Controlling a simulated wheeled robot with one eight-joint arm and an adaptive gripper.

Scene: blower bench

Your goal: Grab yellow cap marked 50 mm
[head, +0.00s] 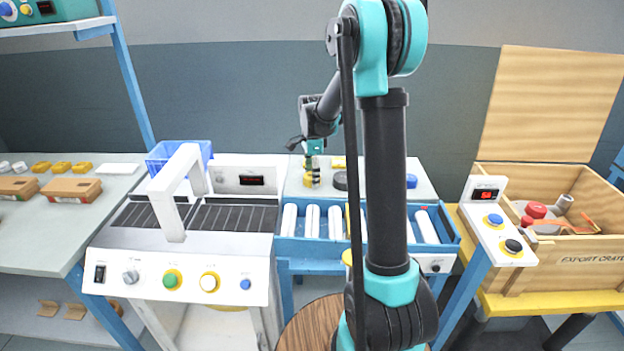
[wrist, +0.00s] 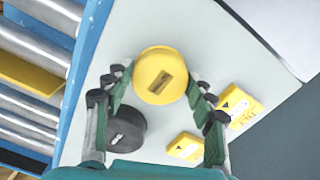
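A round yellow cap (wrist: 160,72) stands on the pale bench top, with a small dark rectangular mark on its top face. I cannot read a size on it. My gripper (wrist: 158,96) is open above the bench, its green fingers spread to the left and right of the yellow cap. I cannot tell if either finger touches it. In the head view my gripper (head: 312,176) points down at the yellow cap (head: 307,181), which it partly hides. A black cap (wrist: 126,128) stands near the left finger and also shows in the head view (head: 340,181).
A blue cap (head: 411,181) stands farther right. A blue-framed roller conveyor (wrist: 82,62) runs along the bench's edge. Bare bench top lies beyond the yellow cap.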

